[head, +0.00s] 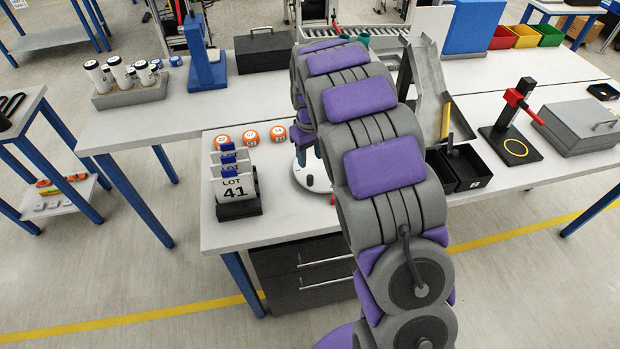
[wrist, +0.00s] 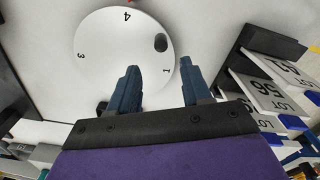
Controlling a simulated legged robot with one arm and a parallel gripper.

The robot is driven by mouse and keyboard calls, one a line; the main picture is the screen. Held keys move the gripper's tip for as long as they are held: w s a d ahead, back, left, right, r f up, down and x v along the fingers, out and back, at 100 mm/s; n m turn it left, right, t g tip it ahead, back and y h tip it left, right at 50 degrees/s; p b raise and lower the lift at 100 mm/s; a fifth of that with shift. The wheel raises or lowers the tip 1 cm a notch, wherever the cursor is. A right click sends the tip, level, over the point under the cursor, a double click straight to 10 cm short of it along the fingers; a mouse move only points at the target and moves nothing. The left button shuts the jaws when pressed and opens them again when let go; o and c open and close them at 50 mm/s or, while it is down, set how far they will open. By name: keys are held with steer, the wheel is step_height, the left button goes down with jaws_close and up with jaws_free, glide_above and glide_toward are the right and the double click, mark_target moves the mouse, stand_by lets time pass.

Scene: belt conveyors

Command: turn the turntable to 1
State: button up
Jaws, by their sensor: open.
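In the head view the turntable (head: 312,180) is mostly hidden behind my arm. My gripper (wrist: 158,75) has two dark blue fingers, spread apart with nothing between them. The fingertips reach over the disc's near edge, and the knob lies beyond the gap between them. I cannot tell whether they touch the disc.
A rack of LOT cards (head: 235,187) stands left of the turntable, with orange-banded round pieces (head: 250,137) behind it. Black bins (head: 462,165) and a metal chute (head: 428,75) stand to the right. The white tabletop (head: 222,232) is bare at its front left.

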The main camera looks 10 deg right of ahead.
mark_target(310, 176)
step_height(310, 176, down, 10)
steer(key=shift+a+r+b, duration=0.1)
steer(key=shift+r+b, duration=0.1)
steer(key=shift+b, duration=0.55)
jaws_close()
